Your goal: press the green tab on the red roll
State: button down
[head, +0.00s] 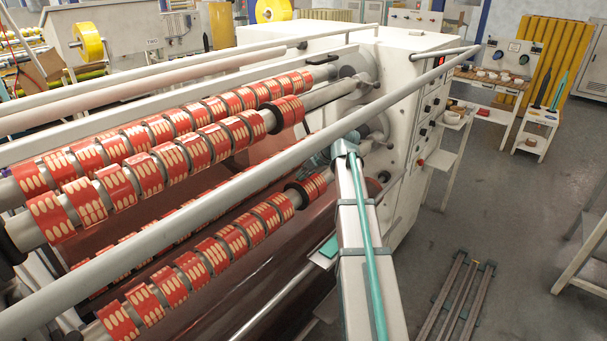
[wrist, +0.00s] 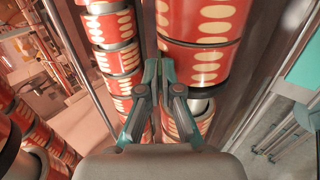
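Red rolls with cream ovals sit in rows on the machine's shafts in the head view. In the wrist view, a large red roll (wrist: 205,68) fills the upper middle, close beyond my gripper (wrist: 158,65). Its two green fingertips are together and hold nothing that I can see. They point at the gap along the left side of this roll; I cannot tell whether they touch it. I cannot make out a green tab on any roll.
A long grey rail (head: 250,180) runs diagonally in front of the rolls, close to my arm. The white machine housing (head: 392,70) stands behind. Another row of red rolls (wrist: 118,60) is left of the fingers in the wrist view. Open floor (head: 490,220) lies right.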

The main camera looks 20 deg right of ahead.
jog(key=c, duration=1.8)
grip_release()
jog(key=shift+c, duration=0.2)
jog(key=o, duration=0.6)
jog(key=shift+f, duration=0.1)
jog(key=shift+s, duration=0.1)
jog(key=v, duration=1.2)
